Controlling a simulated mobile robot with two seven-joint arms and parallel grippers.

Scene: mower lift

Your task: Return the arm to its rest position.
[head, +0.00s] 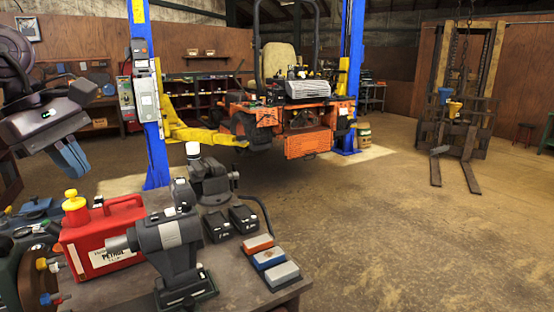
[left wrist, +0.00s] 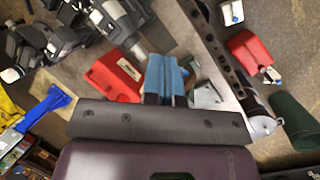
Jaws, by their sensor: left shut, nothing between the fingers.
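My left arm comes in from the left edge of the head view. Its left gripper (head: 72,160) hangs in the air at the left, above and behind the workbench (head: 230,285). Its blue fingers are together with nothing between them. In the left wrist view the blue fingers (left wrist: 166,78) are also shut and empty, with a red can (left wrist: 115,78) beyond them. My right gripper is in neither view.
On the bench stand a red petrol can (head: 100,235), a grey vise-like tool (head: 172,250), black battery-like blocks (head: 230,222) and coloured blocks (head: 270,258). Behind are a blue lift post (head: 150,120) and a raised orange mower (head: 305,142).

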